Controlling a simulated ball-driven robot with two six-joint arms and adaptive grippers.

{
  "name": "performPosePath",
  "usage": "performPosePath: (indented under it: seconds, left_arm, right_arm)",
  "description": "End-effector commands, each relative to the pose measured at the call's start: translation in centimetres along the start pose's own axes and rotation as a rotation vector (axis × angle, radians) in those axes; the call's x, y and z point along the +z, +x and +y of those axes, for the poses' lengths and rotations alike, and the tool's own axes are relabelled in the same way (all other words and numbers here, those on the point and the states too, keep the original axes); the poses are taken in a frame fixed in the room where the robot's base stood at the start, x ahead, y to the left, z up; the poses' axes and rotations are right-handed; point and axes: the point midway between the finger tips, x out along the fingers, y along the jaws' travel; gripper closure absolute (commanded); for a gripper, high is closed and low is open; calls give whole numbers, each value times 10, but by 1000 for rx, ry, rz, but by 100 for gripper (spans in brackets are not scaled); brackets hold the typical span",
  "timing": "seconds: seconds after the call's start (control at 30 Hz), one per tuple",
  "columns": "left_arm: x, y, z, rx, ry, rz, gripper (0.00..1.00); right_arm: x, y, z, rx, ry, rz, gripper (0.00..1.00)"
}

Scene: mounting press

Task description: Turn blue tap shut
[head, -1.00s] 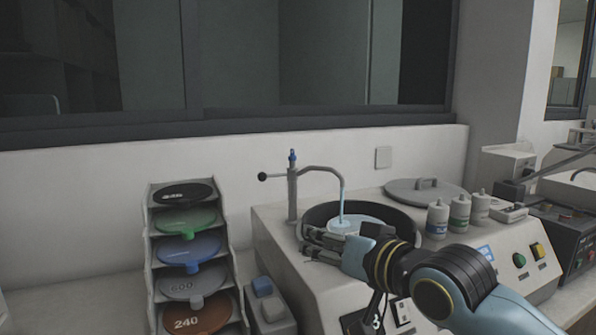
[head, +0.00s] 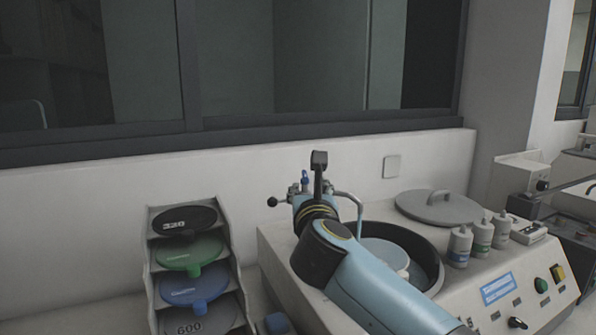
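The tap stands at the back left of the grinding machine. Its small blue top (head: 305,177) shows just above my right gripper (head: 302,190), and its curved grey spout (head: 352,199) arches right over the round bowl. My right gripper is at the top of the tap post, with its fingers close around or beside the blue part. My wrist and arm hide the post and most of the fingers, so contact and finger gap are unclear. I cannot clearly tell whether water runs from the spout. My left gripper is out of view.
A black-ended lever (head: 272,202) sticks out left of the tap. A grey lid (head: 441,207) and several white bottles (head: 482,236) stand right of the bowl (head: 428,255). A rack of coloured discs (head: 191,252) stands at left. The wall is close behind.

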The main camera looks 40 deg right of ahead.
Motion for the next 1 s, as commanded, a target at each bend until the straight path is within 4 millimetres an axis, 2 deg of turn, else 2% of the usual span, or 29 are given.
performPosePath:
  seconds: [0.2, 0.43, 0.6, 0.83, 1.0]
  left_arm:
    - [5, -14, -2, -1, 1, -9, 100]
    - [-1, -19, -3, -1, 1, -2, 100]
    - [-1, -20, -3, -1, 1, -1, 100]
    - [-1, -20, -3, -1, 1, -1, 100]
    - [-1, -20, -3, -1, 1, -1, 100]
  right_arm:
    - [4, 46, 0, 0, -4, -4, 66]
    - [3, 79, 0, 0, -3, -4, 66]
    - [1, 86, 0, 0, -3, -3, 66]
    - [1, 86, 0, 1, -3, -3, 68]
    - [1, 86, 0, 1, -3, -3, 90]
